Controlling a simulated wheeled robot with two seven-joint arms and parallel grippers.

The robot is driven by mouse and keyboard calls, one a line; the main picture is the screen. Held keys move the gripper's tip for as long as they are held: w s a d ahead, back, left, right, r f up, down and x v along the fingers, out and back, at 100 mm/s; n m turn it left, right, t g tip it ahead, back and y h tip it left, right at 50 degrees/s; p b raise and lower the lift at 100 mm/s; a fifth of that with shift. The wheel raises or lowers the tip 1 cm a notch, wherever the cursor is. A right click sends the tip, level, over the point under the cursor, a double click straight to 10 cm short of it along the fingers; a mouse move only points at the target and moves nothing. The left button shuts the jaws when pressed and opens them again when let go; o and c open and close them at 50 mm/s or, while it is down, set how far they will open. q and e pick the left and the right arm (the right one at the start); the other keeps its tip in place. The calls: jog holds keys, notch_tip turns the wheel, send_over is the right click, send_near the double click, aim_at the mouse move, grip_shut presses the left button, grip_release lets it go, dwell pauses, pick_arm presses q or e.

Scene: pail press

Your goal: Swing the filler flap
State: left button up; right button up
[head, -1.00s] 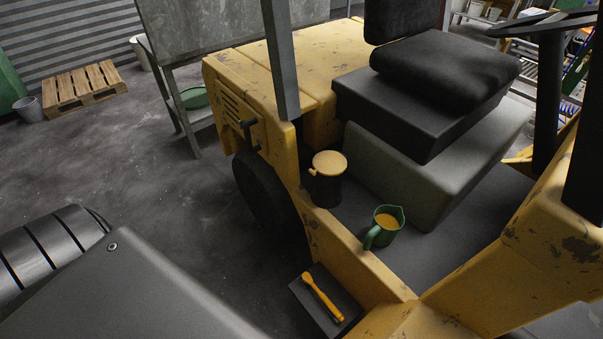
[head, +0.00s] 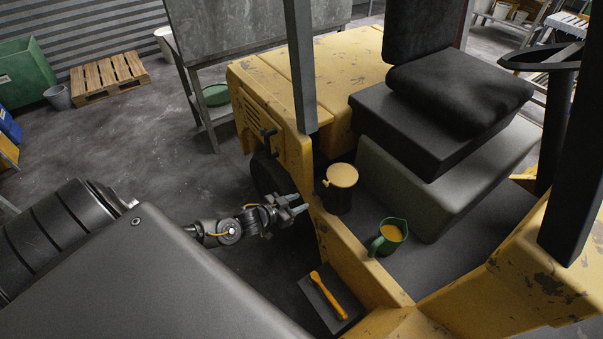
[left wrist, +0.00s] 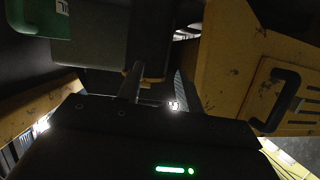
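A round yellow lid (head: 342,175) tops a black cylinder (head: 337,199) on the yellow vehicle's step; a small tab sticks out at its left. The lid lies flat, and it may be the filler flap; I cannot be sure. My left gripper (head: 303,203) is left of the cylinder, beside the vehicle's yellow side, with its fingers apart and nothing between them. It is not touching the lid. The left wrist view is dark; it shows a black handle (left wrist: 277,100) on a yellow panel, also in the head view (head: 266,138). My right gripper is out of view.
A green jug (head: 388,238) with yellow contents stands on the vehicle floor. An orange tool (head: 328,296) lies on a dark step (head: 340,315). A grey post (head: 300,65) rises behind the lid. The seat (head: 460,88) is at right.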

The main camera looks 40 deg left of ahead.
pick_arm(q)
notch_tip(320, 180, up, 6)
jog(key=w+d+h, duration=0.1)
jog(key=d, duration=0.1)
jog(key=b, duration=0.5)
send_near(340, 176)
jog(key=w+f, duration=0.2)
jog(key=f, duration=0.1)
jog(key=shift+w+d+f+t, duration=0.1)
jog(key=shift+f+t, duration=0.05)
jog(key=shift+t, duration=0.15)
jog(key=shift+r+p, duration=0.3)
jog(key=c, duration=0.4)
